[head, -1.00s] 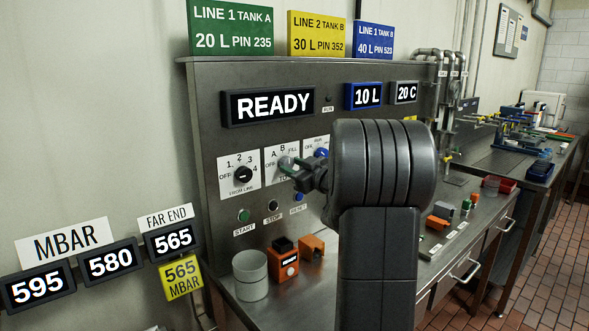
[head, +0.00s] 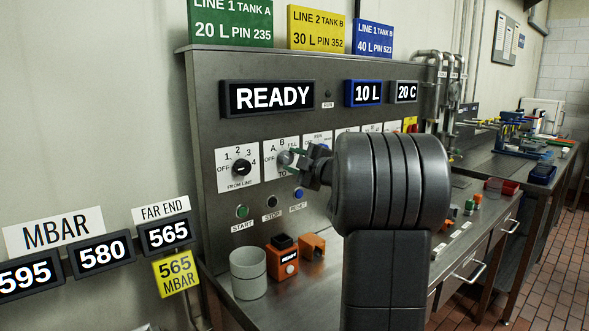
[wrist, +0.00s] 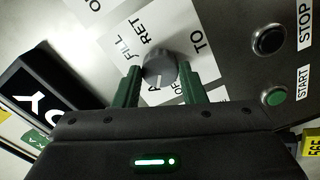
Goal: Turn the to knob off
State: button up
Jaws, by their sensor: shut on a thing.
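The TO knob (head: 284,158) is a round grey knob on a white plate on the steel panel. The plate carries the marks A, B, FILL, RET and OFF. In the wrist view the knob (wrist: 160,66) stands between the two green fingers of my gripper (wrist: 158,74), which is shut on it. In the head view my gripper (head: 294,160) reaches the knob from the right, and my arm hides part of the plate. Which mark the knob points at cannot be told, as the fingers and the gripper body cover part of the dial.
The FROM LINE knob (head: 241,168) is just left. START (head: 242,211), STOP (head: 272,202) and RESET (head: 299,194) buttons sit below. A READY display (head: 268,97) is above. A grey cup (head: 248,273) and an orange box (head: 284,262) stand on the bench.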

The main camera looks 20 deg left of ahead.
jog(key=n+b, duration=0.2)
jog(key=n, duration=0.1)
jog(key=shift+f+n, duration=0.2)
jog(key=shift+n, duration=0.1)
jog(key=shift+r+n+b, duration=0.15)
jog(key=shift+n+b, duration=1.1)
jog(key=shift+n, duration=0.65)
jog(key=o, duration=1)
jog(key=shift+r, duration=0.1)
jog(key=v, duration=1.4)
jog(key=shift+a, duration=0.15)
